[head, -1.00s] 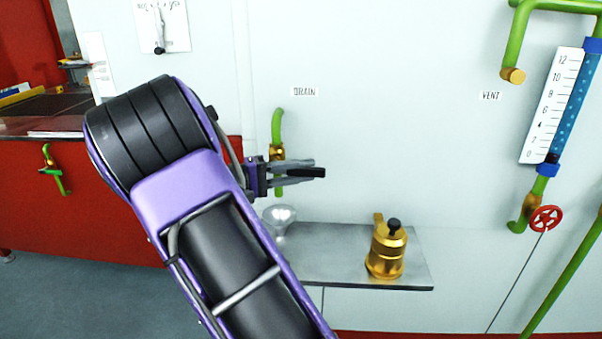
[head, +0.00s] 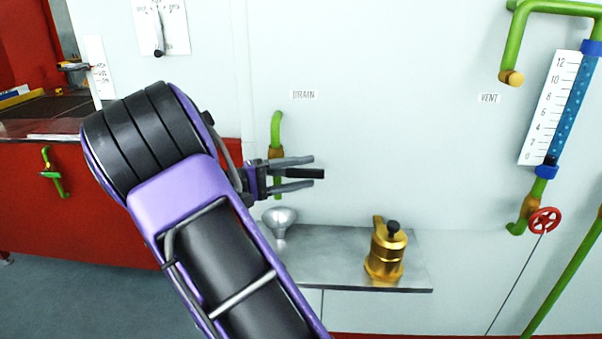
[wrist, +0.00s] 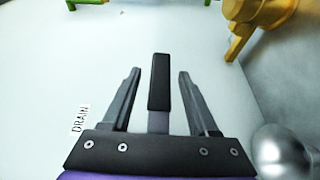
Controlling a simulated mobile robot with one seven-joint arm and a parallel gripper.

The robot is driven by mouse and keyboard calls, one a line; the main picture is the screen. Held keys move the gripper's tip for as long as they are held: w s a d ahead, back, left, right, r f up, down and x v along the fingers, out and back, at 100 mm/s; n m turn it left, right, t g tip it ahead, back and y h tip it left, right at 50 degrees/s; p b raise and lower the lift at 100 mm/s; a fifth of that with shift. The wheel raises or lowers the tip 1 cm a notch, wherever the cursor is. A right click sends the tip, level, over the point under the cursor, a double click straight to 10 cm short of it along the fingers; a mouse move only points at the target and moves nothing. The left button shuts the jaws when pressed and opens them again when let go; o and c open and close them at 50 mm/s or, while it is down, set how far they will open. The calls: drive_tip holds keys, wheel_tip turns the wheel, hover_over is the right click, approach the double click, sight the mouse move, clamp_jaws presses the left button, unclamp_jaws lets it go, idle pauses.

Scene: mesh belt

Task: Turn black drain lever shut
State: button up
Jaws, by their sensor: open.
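The black drain lever (head: 305,174) sticks out to the right below the DRAIN label (head: 303,95), roughly level in the head view. Its valve sits on a green pipe (head: 277,125), partly hidden by my gripper. My gripper (head: 313,173) is open, with one finger above the lever and one below. In the wrist view the lever (wrist: 159,83) lies between the two open fingers (wrist: 158,75), with a visible gap on each side. Its grey stem runs down towards the palm.
A silver funnel (head: 280,222) stands under the drain pipe. A brass pot (head: 386,250) is on the grey shelf (head: 340,265). The red handwheel (head: 544,221) and gauge (head: 551,108) are at the right. The wall around the lever is clear.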

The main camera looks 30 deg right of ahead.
drive_tip(key=shift+a, duration=0.15)
drive_tip(key=v, duration=1.7)
